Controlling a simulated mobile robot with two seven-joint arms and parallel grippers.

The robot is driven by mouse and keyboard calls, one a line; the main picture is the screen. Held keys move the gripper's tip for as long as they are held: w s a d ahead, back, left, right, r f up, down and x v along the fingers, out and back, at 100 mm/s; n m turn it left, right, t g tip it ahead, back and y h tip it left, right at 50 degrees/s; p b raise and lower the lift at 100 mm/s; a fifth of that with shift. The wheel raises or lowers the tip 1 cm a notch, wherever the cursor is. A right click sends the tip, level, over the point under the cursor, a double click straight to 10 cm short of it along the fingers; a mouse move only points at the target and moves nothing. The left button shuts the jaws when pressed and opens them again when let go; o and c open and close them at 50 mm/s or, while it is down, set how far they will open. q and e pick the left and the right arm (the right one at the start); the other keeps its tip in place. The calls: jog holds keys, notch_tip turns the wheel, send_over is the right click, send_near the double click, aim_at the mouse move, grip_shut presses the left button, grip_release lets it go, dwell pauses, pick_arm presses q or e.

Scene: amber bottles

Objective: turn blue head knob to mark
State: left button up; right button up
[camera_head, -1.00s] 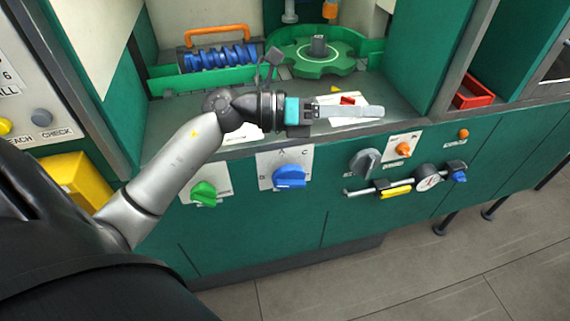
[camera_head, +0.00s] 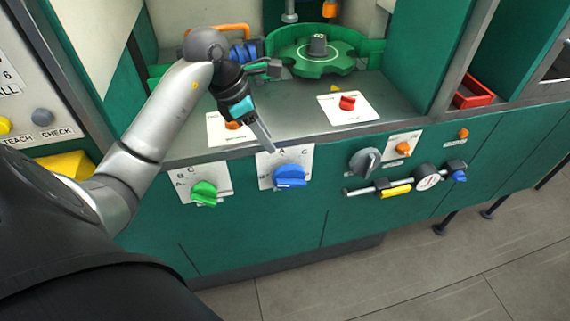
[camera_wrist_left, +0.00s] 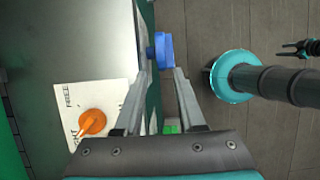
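The blue head knob (camera_head: 289,176) sits on a white plate (camera_head: 265,164) with letter marks, on the green front panel below the counter edge. Its bar looks about level in the head view; I cannot tell exactly which mark it points at. My left gripper (camera_head: 269,148) is just above and left of the knob, pointing down toward it. In the left wrist view the blue knob (camera_wrist_left: 163,51) shows just beyond the tips of my left gripper (camera_wrist_left: 165,72). The fingers are apart with nothing held between them.
A green knob (camera_head: 204,193) is to the left, a grey knob (camera_head: 365,162) and a gauge (camera_head: 428,177) to the right. An orange knob (camera_wrist_left: 92,121) and a red knob (camera_head: 347,102) stand on the counter. A green star wheel (camera_head: 316,60) is behind.

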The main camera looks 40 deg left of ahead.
aim_at(286, 166)
pick_arm(q)
jog(key=x, duration=1.1)
jog(key=shift+d+b, duration=0.15)
jog(key=shift+b, duration=0.25)
jog(key=shift+c, duration=0.4)
grip_shut()
